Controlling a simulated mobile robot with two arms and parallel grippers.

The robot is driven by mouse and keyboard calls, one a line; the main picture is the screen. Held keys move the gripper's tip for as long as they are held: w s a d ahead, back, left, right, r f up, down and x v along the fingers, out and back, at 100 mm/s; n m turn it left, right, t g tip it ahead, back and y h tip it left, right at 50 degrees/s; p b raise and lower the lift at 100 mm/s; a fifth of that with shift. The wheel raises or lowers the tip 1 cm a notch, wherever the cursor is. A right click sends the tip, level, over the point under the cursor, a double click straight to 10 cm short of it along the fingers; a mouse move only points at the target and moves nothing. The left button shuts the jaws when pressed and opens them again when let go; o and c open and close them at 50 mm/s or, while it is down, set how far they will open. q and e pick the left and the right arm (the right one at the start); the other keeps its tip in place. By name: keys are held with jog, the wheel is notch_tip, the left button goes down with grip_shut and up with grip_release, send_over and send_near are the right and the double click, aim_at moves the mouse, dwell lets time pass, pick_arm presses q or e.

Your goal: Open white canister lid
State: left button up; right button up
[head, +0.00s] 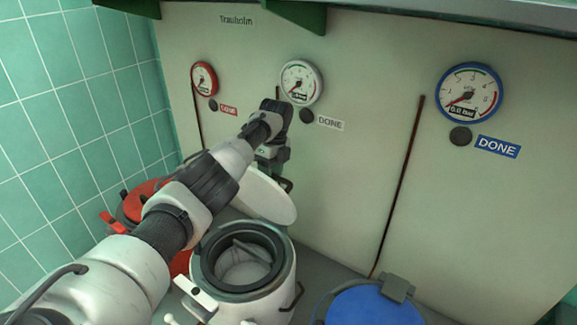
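The white canister (270,289) stands at the bottom centre of the head view with its dark-rimmed mouth uncovered. Part of its pale interior shows. Its white lid (265,199) stands tilted up at the back of the mouth, swung away from the opening. My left arm reaches in from the lower left across the canister's left side. My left gripper (277,177) is behind and just above the lid, partly hidden by it. I cannot tell whether its fingers touch the lid or are open. My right gripper is out of view.
A red canister (148,193) stands at the left, partly hidden by my arm. A blue lid (372,306) is at the bottom right. The pale back wall carries red, white (301,82) and blue (468,92) gauges. Green tiles border the left.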

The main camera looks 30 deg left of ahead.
pick_arm(q)
jog(key=v, duration=0.1)
jog(key=b+v, duration=0.1)
jog(key=shift+w+d+r, duration=0.15)
jog(key=shift+d+r, duration=0.1)
jog(key=shift+r, duration=0.05)
jog(key=shift+d+r+b, duration=0.35)
jog(key=shift+d+r, duration=0.15)
jog(key=shift+d, duration=0.4)
jog(key=d+r+p, duration=0.3)
jog(key=d+r, duration=0.3)
jog(key=d, duration=0.3)
jog(key=shift+d+p, duration=0.25)
jog(key=shift+p, duration=0.05)
